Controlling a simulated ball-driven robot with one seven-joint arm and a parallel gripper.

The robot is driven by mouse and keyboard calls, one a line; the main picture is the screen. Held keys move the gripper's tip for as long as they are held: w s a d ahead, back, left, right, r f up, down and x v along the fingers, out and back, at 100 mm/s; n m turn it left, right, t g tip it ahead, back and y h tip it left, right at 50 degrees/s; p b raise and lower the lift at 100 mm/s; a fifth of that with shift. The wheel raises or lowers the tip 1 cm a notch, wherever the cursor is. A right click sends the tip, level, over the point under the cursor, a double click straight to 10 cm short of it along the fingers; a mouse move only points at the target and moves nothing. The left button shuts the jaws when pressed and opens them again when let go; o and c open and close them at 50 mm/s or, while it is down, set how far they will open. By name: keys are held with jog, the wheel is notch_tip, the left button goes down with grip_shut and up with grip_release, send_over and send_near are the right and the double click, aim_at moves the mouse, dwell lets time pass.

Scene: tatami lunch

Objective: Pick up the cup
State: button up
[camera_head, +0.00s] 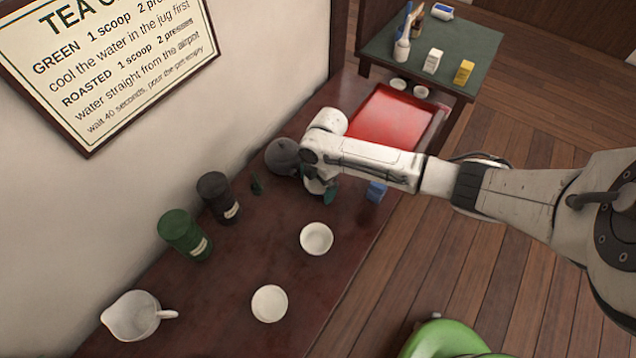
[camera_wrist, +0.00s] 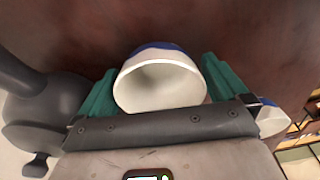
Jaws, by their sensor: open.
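A white cup with a blue lower part (camera_wrist: 160,82) shows in the wrist view, its rim facing the camera. My gripper (camera_wrist: 161,88) is open, with one teal finger on each side of this cup. Whether the fingers touch it I cannot tell. In the head view my gripper (camera_head: 322,188) is low over the dark red table, and the cup between its fingers is hidden by my arm. A second white and blue cup (camera_wrist: 270,118) shows beyond the right finger. A small blue thing (camera_head: 376,191) lies right of my gripper in the head view.
A grey rounded pot (camera_head: 282,156) stands close left of my gripper. Two white bowls (camera_head: 316,238) (camera_head: 269,303), a white jug (camera_head: 134,316), a green tin (camera_head: 184,234) and a black tin (camera_head: 218,197) stand nearer. A red tray (camera_head: 392,118) lies beyond my arm.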

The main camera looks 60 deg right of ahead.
jog(key=c, duration=0.9)
jog(key=shift+r, duration=0.1)
jog(key=shift+r, duration=0.5)
jog(key=s+a+r+b, duration=0.1)
jog(key=s+a+r, duration=0.2)
jog(key=s+r, duration=0.8)
jog(key=s, duration=0.2)
jog(key=shift+s+r, duration=0.35)
jog(key=shift+r, duration=0.05)
jog(key=w+a+f+m, duration=0.2)
jog(key=w+a+m, duration=0.2)
jog(key=w+a, duration=0.1)
jog(key=w+a+f+m+t+h, duration=0.1)
jog(key=w+a+f+m, duration=0.1)
jog(key=w+a+m, duration=0.3)
jog(key=w+a+f+m, duration=0.2)
jog(key=w+a+m, duration=0.3)
jog(key=a, duration=0.2)
jog(key=shift+f+h, duration=0.3)
jog(key=shift+h, duration=0.1)
jog(key=shift+w+a+f+m, duration=0.1)
jog(key=shift+a+f+m, duration=0.05)
jog(key=shift+a+m, duration=0.3)
